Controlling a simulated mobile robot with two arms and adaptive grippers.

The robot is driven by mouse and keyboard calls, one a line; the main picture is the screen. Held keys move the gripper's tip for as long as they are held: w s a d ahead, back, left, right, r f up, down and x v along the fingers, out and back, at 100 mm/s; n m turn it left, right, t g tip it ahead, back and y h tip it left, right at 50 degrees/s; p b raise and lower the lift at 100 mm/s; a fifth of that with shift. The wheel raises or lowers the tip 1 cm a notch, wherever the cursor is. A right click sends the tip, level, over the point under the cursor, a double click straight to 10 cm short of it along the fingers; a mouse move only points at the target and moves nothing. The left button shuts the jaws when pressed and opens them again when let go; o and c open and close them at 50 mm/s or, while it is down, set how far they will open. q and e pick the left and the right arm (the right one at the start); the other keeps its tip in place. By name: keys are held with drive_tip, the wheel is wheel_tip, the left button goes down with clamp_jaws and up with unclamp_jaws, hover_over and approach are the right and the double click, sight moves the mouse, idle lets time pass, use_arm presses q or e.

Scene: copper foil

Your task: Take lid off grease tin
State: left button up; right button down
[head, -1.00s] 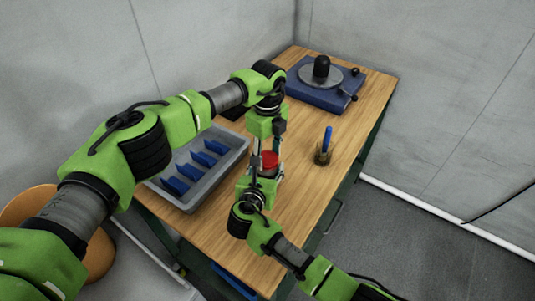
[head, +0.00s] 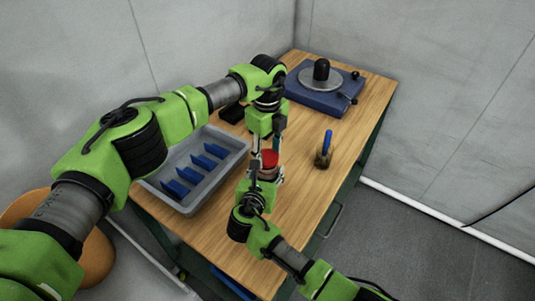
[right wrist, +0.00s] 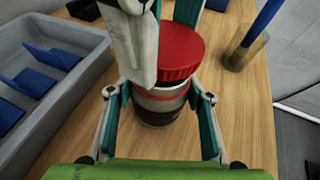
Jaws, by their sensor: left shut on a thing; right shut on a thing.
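The grease tin (right wrist: 160,108) is a silvery-brown cylinder with a red band, upright at the middle of the table. My right gripper (right wrist: 160,94) is shut on it, a finger on each side. The red ribbed lid (right wrist: 183,50) is above the tin, tilted and offset, with a dark gap between them in the right wrist view. My left gripper (head: 268,151) comes from above and is shut on the lid (head: 270,158). Its finger hides the lid's left part in the right wrist view. Whether the lid still touches the tin's rim cannot be told.
A grey tray (head: 237,140) with blue dividers lies left of the tin. A brass pot holding a blue-handled tool (head: 327,142) stands to the right. A blue plate with a round turntable (head: 320,79) sits at the back. The wooden table (head: 300,205) is bare at front right.

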sight(267, 156)
drive_tip(key=shift+s+f, duration=0.1)
drive_tip(key=shift+f, duration=0.05)
use_arm(q)
drive_tip(key=shift+r, duration=2.05)
use_arm(e)
drive_tip(key=c, duration=1)
unclamp_jaws()
drive_tip(key=shift+o, duration=0.2)
